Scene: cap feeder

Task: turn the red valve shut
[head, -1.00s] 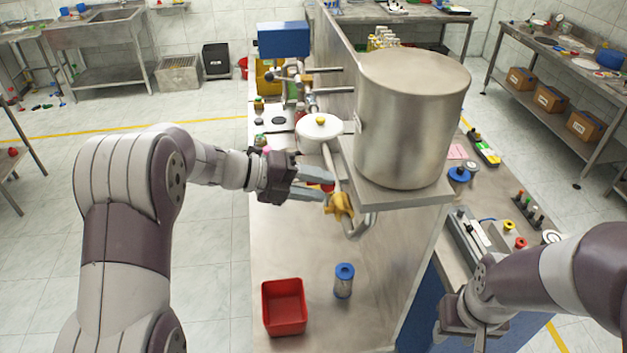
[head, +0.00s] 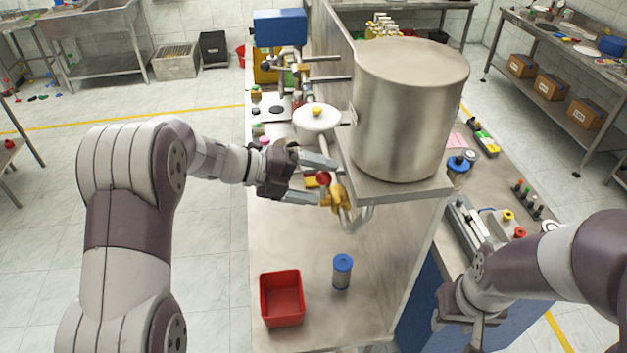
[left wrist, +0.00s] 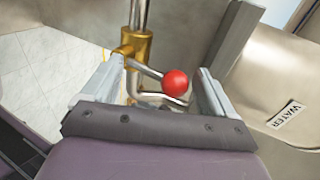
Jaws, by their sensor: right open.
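The valve has a brass body (head: 337,198) on the pipe below the big steel pot and a lever ending in a red ball (head: 323,179). My left gripper (head: 328,181) is open at the valve, with the red ball between its spread fingers. In the left wrist view the red ball (left wrist: 175,82) sits between the two fingers, apart from the left one and close to the right one. The brass body (left wrist: 137,47) is beyond it, nearer the left finger. My right gripper (head: 470,318) is at the lower right, away from the valve, and holds nothing visible.
The steel pot (head: 408,110) stands on a raised shelf (head: 400,191) right of the valve. A white lidded vessel (head: 316,123) is behind it. A red bin (head: 282,298) and a blue-topped canister (head: 342,271) stand in front on the bench. A "WATER" label (left wrist: 286,115) shows in the wrist view.

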